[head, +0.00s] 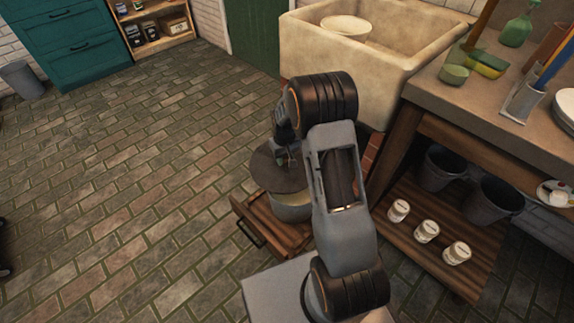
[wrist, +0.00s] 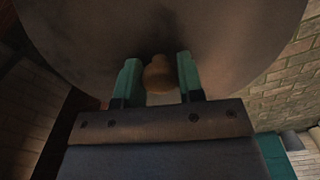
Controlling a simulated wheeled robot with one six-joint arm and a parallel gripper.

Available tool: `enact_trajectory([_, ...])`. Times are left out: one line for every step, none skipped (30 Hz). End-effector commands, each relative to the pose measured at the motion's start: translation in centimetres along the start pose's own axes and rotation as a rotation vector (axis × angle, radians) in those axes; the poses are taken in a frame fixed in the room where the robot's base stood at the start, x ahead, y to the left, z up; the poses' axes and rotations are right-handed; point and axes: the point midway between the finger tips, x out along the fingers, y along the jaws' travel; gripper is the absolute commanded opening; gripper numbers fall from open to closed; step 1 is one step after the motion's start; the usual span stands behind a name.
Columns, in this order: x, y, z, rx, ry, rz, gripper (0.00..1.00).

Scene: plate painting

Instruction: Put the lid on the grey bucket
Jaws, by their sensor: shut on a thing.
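My gripper (wrist: 158,78) has teal fingers on either side of a round brown knob (wrist: 159,73) on the lid. The lid is a dark round disc (wrist: 230,40) that fills the top of the wrist view. In the head view the lid (head: 268,178) is over a grey bucket (head: 290,208), set a little to the left of it and hiding its rim. I cannot tell whether lid and bucket touch. My arm hides the bucket's right side. The bucket stands at a wooden drawer or crate (head: 258,232). My gripper (head: 287,158) is small and partly hidden in the head view.
A stone sink (head: 350,75) with a bowl stands behind. A grey bin (head: 22,80) is far left.

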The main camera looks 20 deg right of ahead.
Motion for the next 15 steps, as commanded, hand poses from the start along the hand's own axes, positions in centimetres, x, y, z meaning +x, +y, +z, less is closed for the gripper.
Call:
enact_trajectory([2.6, 1.2, -0.7, -0.008, -0.002, 0.0, 0.03])
enact_trajectory([3.4, 1.7, -1.1, -0.018, -0.002, 0.0, 0.03])
enact_trajectory([4.5, 2.4, -1.5, -0.028, -0.001, 0.0, 0.03])
enact_trajectory([5.2, 2.9, -1.8, -0.036, 0.0, 0.0, 0.03])
enact_trajectory([5.9, 3.3, -2.1, -0.044, -0.001, 0.0, 0.03])
enact_trajectory([6.7, 3.8, -2.4, -0.052, 0.0, 0.0, 0.03])
enact_trajectory([7.2, 4.1, -2.5, -0.058, 0.0, 0.0, 0.03])
enact_trajectory([7.6, 4.4, -2.7, -0.064, 0.001, 0.0, 0.03])
enact_trajectory([8.2, 4.7, -2.9, -0.069, 0.0, 0.0, 0.03])
enact_trajectory([8.4, 5.0, -3.0, -0.072, 0.002, 0.001, 0.03])
enact_trajectory([8.7, 5.1, -3.1, -0.076, 0.002, 0.001, 0.03])
enact_trajectory([9.0, 5.3, -3.1, -0.078, 0.001, 0.0, 0.03])
enact_trajectory([9.1, 5.4, -3.2, -0.079, 0.001, 0.0, 0.03])
enact_trajectory([9.2, 5.5, -3.2, -0.08, 0.002, 0.001, 0.03])
enact_trajectory([9.3, 5.6, -3.2, -0.08, 0.002, 0.001, 0.03])
